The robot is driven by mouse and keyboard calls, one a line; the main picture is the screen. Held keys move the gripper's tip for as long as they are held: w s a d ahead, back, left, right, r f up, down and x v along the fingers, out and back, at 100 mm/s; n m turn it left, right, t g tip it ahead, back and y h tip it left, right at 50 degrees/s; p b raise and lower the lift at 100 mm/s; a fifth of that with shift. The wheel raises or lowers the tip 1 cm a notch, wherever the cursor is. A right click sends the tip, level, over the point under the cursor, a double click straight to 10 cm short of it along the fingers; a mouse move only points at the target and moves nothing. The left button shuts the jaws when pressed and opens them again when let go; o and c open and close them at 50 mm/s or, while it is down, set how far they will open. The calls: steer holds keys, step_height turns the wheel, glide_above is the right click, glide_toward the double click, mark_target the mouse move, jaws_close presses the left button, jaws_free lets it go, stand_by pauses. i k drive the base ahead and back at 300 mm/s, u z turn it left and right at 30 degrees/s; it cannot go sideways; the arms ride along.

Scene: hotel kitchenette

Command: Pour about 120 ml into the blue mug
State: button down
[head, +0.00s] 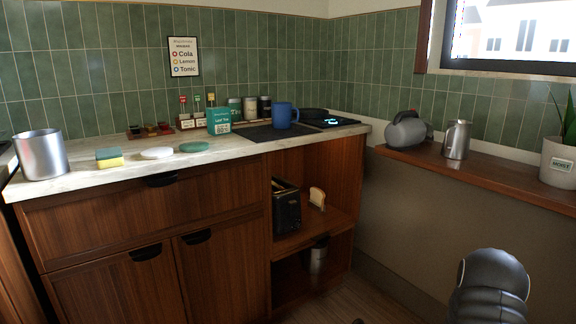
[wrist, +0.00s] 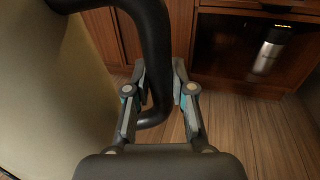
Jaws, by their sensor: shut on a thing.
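The blue mug (head: 284,115) stands upright on a dark mat (head: 255,132) on the counter, in the head view. What it holds inside cannot be seen. In the wrist view my gripper (wrist: 160,88) is shut on a thick, curved black handle (wrist: 154,40). The handle runs from the top left and bends down between the fingers. In the head view my gripper is out of frame.
A grey kettle-like vessel (head: 407,131) and a steel pitcher (head: 456,139) stand on the right ledge (head: 495,179), with a plant pot (head: 559,163). A teal box (head: 219,121) and several canisters are near the mug. A toaster (head: 286,207) sits on the shelf below.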

mark_target(282, 113)
steer(key=z, duration=0.05)
steer(key=i, duration=1)
steer(key=u, duration=0.15)
